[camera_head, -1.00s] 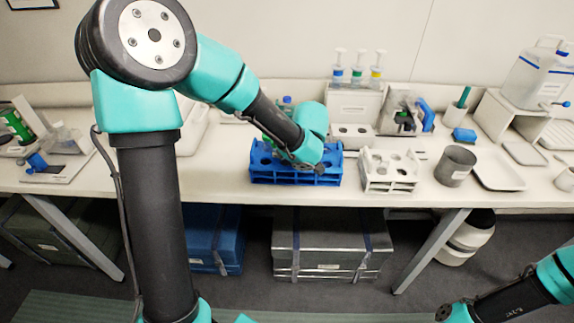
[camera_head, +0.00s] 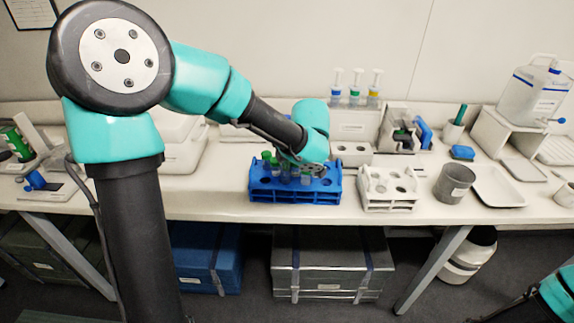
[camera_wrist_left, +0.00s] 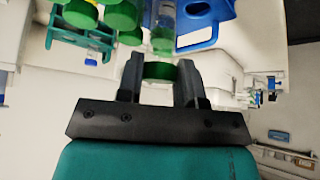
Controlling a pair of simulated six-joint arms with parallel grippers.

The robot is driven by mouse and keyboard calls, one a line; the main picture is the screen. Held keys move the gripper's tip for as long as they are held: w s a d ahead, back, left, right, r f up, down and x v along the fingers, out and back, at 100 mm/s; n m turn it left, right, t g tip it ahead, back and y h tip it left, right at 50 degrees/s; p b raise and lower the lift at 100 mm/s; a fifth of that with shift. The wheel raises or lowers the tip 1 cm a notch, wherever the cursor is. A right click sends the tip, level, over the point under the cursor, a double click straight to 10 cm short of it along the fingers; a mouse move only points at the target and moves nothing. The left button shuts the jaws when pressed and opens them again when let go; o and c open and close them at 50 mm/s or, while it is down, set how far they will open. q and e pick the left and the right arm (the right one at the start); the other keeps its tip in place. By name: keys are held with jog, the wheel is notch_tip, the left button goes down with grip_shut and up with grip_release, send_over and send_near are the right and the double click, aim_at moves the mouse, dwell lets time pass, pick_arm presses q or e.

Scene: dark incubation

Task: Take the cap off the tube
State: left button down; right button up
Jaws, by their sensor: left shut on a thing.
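My left gripper (camera_wrist_left: 159,72) is shut on a green cap (camera_wrist_left: 158,71), which sits between its two fingers in the left wrist view. A clear tube with a greenish part (camera_wrist_left: 164,22) shows just beyond the cap; I cannot tell whether the two are joined. In the head view my left gripper (camera_head: 316,169) is at the right part of the blue rack (camera_head: 292,195), and its fingertips are mostly hidden. Tubes with green caps (camera_head: 267,157) stand in the rack to its left. More green caps (camera_wrist_left: 121,16) show in the wrist view. My right gripper is out of view.
A white rack (camera_head: 388,206) stands right of the blue rack, with a grey cup (camera_head: 454,184) and a white tray (camera_head: 497,187) beyond. A white box (camera_head: 351,153) and pipettes (camera_head: 355,88) stand behind. The table's front edge is close.

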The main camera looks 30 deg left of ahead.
pick_arm(q)
notch_tip(320, 180, up, 4)
jog(key=shift+r, duration=0.2)
dwell(0.5)
